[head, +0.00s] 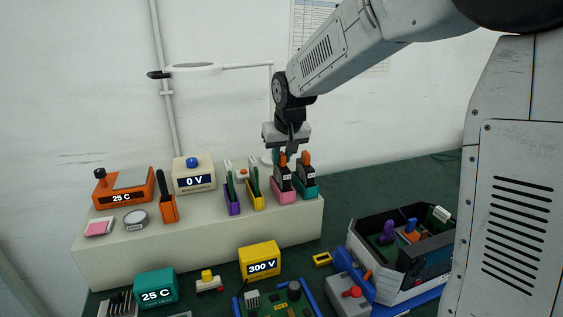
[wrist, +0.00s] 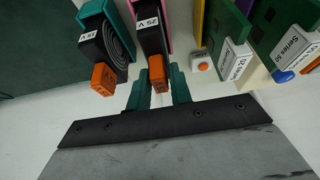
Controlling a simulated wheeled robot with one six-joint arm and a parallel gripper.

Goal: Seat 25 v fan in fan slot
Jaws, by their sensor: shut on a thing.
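The 25 V fan is a black module with an orange tab and a white label (wrist: 151,42). It stands in a pink holder (wrist: 168,12), which is on the white bench in the head view (head: 284,197). My gripper (wrist: 159,88) has teal fingers shut on the fan's orange tab. In the head view my gripper (head: 283,152) reaches down from above, over the pink holder. A similar 15 V fan (wrist: 90,45) stands in a teal holder (wrist: 122,12) beside it. I cannot pick out the fan slot; a green board in a blue frame (head: 237,304) is partly cut off below.
Purple (head: 233,207) and yellow (head: 256,201) holders with green cards stand left of the pink one. A grey bin (head: 399,291) of loose parts is at the lower right. A yellow 300 V block (head: 260,261) and a teal 25 C block (head: 155,287) sit in front.

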